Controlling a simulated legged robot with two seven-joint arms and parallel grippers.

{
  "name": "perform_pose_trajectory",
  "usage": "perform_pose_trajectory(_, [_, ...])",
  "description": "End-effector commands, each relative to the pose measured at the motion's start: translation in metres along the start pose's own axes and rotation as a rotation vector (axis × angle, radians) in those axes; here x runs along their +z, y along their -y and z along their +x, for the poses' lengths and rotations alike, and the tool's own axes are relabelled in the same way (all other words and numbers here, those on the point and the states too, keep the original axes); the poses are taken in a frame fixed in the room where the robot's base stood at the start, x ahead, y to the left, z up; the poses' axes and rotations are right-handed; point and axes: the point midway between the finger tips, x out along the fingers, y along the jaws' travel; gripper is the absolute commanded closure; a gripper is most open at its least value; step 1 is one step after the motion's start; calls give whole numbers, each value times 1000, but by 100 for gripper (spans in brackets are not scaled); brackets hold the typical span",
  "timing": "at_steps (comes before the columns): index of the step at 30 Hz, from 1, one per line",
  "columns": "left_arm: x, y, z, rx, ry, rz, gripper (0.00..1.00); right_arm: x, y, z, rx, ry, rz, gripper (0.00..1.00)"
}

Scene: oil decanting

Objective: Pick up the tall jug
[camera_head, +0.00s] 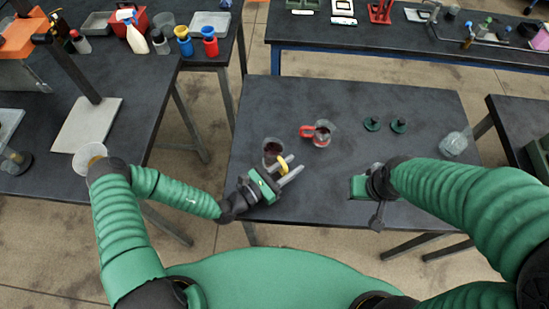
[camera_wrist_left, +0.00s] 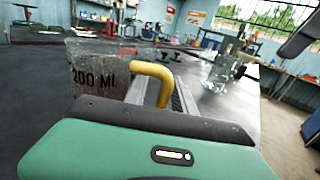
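A clear jug (camera_head: 271,148) with a yellow handle and dark contents stands on the middle table. In the left wrist view its wall (camera_wrist_left: 97,72) reads "200 ML" and the yellow handle (camera_wrist_left: 153,78) arches close in front of the gripper. My left gripper (camera_head: 295,167) is at this handle, with its two fingers apart and the handle by them. I cannot tell whether they touch it. A second clear jug (camera_head: 322,137) with a red handle and dark contents stands to the right. My right gripper (camera_head: 358,187) is above the table's front edge; its fingers are not clearly visible.
Two dark green round pieces (camera_head: 398,125) and a clear vessel (camera_head: 454,144) are on the right of the middle table (camera_head: 300,98). The left bench holds a spray bottle (camera_head: 134,38) and coloured containers. The middle table's back is clear.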

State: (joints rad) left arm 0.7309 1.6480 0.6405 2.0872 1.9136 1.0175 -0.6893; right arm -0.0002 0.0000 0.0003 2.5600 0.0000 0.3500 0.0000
Motion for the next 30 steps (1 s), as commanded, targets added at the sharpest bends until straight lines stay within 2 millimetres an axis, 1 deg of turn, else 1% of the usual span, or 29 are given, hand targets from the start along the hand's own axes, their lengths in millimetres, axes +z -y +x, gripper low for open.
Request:
perform_pose_trajectory(1, [0, 0, 0, 0, 0, 0, 77, 0, 0, 0, 0, 0, 0, 64])
perform_pose_trajectory(6, [0, 0, 0, -1, 0, 0, 99, 0, 0, 0, 0, 0, 0, 64])
perform_pose_trajectory(30, [0, 0, 0, 0, -1, -1, 100, 0, 0, 0, 0, 0, 0, 64])
